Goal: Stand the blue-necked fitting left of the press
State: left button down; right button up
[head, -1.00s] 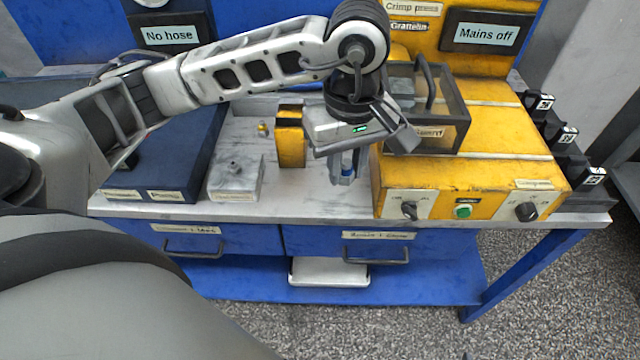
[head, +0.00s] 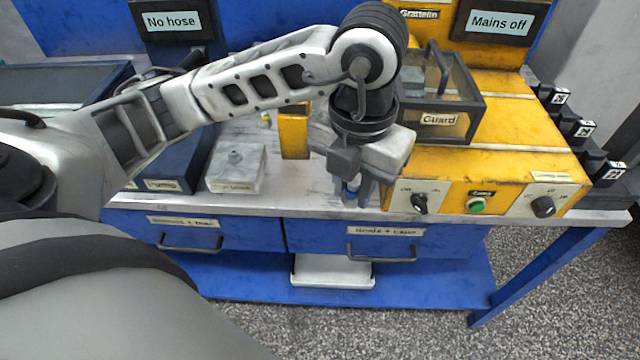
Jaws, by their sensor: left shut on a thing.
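The blue-necked fitting (head: 352,187) shows as a small blue patch between the fingers of my left gripper (head: 356,192). The gripper is shut on it and points down, just left of the yellow press (head: 455,165). The fingers and wrist hide most of the fitting. I cannot tell whether its lower end touches the bench top (head: 300,197). My right gripper is not in view.
A clear guard box (head: 440,118) stands on the press. A yellow block (head: 294,135) and a grey block (head: 236,168) stand to the left on the bench. Bare bench lies between the grey block and the gripper. The bench's front edge is close.

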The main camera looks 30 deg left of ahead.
pick_arm(q)
jog(key=w+a+f, duration=0.4)
jog(key=w+a, duration=0.1)
jog(key=a, duration=0.1)
send_over(320, 187)
jog(key=d, duration=0.1)
jog(key=f, duration=0.4)
jog(key=shift+s+f+b, duration=0.15)
jog(key=shift+s+b, duration=0.2)
jog(key=shift+s, duration=0.05)
jog(key=shift+w+a+f, duration=0.2)
jog(key=shift+a+f, duration=0.05)
jog(key=shift+f, duration=0.15)
jog(key=shift+w+a+f, duration=0.1)
jog(key=shift+f, duration=0.85)
jog(key=shift+w+a+f, duration=0.1)
jog(key=shift+f, duration=0.8)
jog(key=shift+f, duration=0.1)
jog(key=shift+f, duration=0.15)
jog(key=c, duration=1.2)
grip_release()
jog(key=shift+c, duration=0.2)
